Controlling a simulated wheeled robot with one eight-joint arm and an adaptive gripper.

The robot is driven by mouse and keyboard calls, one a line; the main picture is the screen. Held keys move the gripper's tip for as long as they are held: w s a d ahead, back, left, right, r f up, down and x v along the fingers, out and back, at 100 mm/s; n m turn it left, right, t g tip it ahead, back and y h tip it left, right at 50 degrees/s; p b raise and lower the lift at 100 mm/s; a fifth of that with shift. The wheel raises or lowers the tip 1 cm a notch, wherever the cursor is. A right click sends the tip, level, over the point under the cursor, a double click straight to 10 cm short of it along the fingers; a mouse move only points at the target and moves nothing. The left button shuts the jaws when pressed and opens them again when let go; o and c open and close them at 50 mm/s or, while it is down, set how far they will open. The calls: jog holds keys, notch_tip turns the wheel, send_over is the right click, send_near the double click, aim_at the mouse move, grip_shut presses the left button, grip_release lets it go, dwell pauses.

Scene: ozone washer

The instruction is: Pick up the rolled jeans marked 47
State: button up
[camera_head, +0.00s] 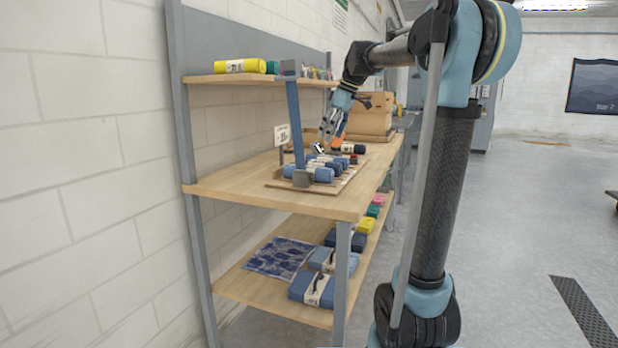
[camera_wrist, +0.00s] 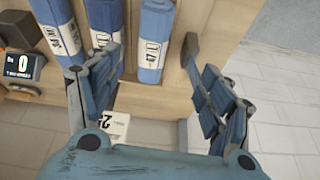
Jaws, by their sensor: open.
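Several blue rolled jeans with pale paper bands lie side by side on a wooden tray (camera_head: 279,180) on the middle shelf board. In the head view my gripper (camera_head: 327,138) is over the tray's far part.
A blue upright bar (camera_head: 295,115) stands at the tray. A wooden box (camera_head: 372,112) stands behind. A small display reading 0 (camera_wrist: 20,65) is at left in the wrist view. Yellow roll (camera_head: 240,66) sits on the top shelf; folded jeans (camera_head: 312,290) lie below.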

aim_at(310, 169)
jog(key=shift+n, duration=0.4)
jog(key=x, duration=0.5)
jog(key=w+a+x, duration=0.1)
jog(key=x, duration=0.5)
jog(key=w+a+r+x, duration=0.1)
jog(key=x, duration=0.5)
jog(key=shift+w+a, duration=0.1)
jog(key=c, duration=1.4)
